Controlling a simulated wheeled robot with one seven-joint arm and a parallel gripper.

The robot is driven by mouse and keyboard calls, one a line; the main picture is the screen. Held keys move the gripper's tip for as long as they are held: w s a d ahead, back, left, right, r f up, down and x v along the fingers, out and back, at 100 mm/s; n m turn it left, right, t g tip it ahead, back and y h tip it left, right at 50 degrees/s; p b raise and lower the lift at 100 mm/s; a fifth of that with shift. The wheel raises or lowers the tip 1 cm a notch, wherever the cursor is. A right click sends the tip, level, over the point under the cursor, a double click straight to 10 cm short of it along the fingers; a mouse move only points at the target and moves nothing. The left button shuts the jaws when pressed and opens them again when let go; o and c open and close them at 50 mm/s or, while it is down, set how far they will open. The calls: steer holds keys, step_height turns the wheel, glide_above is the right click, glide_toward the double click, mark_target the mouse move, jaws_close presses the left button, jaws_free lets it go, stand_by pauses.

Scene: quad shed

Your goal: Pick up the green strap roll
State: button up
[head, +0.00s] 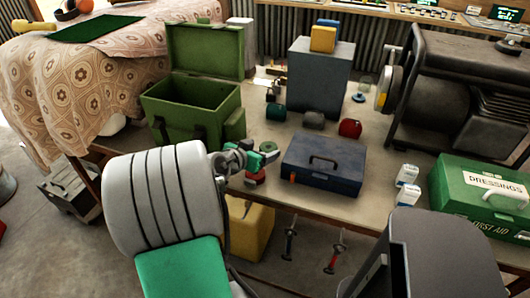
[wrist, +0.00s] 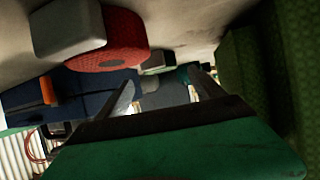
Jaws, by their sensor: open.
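Small greenish shapes (wrist: 182,75) show beyond the fingertips; I cannot tell whether one is the roll. A red roll (head: 255,178) lies just below my gripper; it also shows in the wrist view (wrist: 110,45), beside a grey block (wrist: 66,27).
The open green chest (head: 190,112) stands left and the blue toolbox (head: 322,166) right of my gripper. Small teal (head: 275,111), grey (head: 314,120) and red (head: 350,128) objects sit behind. A first-aid case (head: 480,195) is at far right.

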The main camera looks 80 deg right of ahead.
mark_target(268, 148)
steer(key=x, duration=0.5)
steer(key=shift+w+a+f, duration=0.1)
steer(key=shift+f, duration=0.1)
steer(key=shift+c, duration=0.6)
steer(key=c, duration=1.4)
